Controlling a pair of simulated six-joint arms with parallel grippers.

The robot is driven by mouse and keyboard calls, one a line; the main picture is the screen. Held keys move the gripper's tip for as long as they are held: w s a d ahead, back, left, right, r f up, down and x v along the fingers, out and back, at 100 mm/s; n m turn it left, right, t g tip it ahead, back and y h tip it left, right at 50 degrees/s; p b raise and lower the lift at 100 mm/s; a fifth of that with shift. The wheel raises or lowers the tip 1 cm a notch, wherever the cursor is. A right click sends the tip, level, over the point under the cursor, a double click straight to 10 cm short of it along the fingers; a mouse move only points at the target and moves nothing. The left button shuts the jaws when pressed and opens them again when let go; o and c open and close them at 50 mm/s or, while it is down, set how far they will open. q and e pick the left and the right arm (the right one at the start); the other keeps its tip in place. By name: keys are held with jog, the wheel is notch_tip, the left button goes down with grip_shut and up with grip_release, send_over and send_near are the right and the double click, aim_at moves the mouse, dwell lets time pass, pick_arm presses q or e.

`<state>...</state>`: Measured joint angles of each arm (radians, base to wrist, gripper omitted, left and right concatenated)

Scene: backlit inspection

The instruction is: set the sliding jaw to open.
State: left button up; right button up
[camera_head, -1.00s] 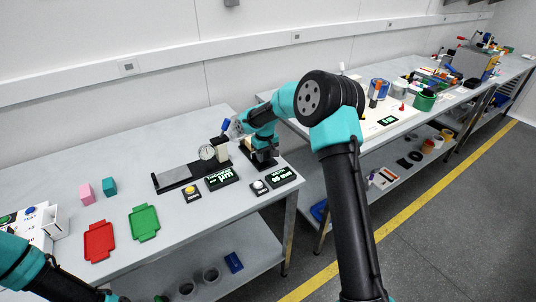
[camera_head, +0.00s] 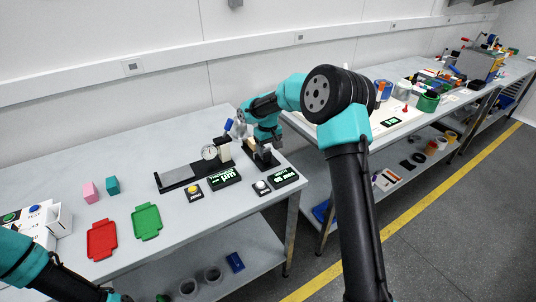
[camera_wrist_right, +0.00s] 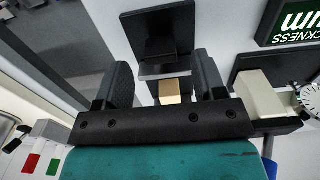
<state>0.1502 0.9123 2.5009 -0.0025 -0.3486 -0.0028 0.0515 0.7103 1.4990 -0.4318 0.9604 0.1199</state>
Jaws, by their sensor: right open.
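My right gripper (camera_head: 264,150) points down at the small black fixture (camera_head: 275,162) near the right end of the near table. In the right wrist view its two dark fingers (camera_wrist_right: 163,80) are apart, one on each side of a small tan block (camera_wrist_right: 170,91) on that black fixture (camera_wrist_right: 165,32). A gap shows on both sides of the block. I take this fixture to be the one with the sliding jaw, but its setting cannot be read. My arm partly hides it in the head view. My left arm enters at lower left; its gripper is out of frame.
Left of the fixture are a dial gauge (camera_head: 209,152), a cream block (camera_head: 225,151) and a blue-capped lever (camera_head: 229,125). Displays (camera_head: 225,177) and button boxes (camera_head: 194,193) stand in front. A red tray (camera_head: 102,240) and green tray (camera_head: 147,221) lie further left.

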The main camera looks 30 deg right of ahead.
aim_at(268, 153)
notch_tip(268, 153, up, 13)
jog(key=shift+r, duration=0.15)
dwell(0.6)
